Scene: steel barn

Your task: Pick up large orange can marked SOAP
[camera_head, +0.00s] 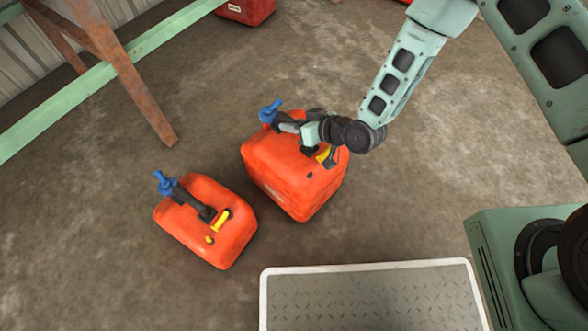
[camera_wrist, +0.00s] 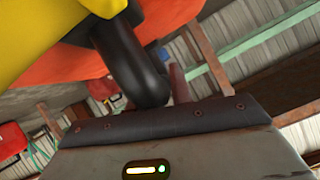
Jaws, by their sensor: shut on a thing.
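A large orange can (camera_head: 285,176) stands upright on the floor in the middle of the head view, with a blue cap and a yellow part on top. A pale label on its side is too small to read. My gripper (camera_head: 317,149) is at the top of this can, shut on it, apparently at the handle; my wrist hides part of the top. In the wrist view, a black rounded handle (camera_wrist: 135,70) and a yellow part (camera_wrist: 30,35) fill the upper left, with the can's orange surface (camera_wrist: 60,65) behind.
A smaller orange can (camera_head: 205,222) with a blue nozzle stands to the left, close by. A metal-plated platform (camera_head: 370,300) lies in front. A rusty post (camera_head: 130,75) and a green beam (camera_head: 60,115) stand at the upper left. Another red can (camera_head: 246,10) is at the back.

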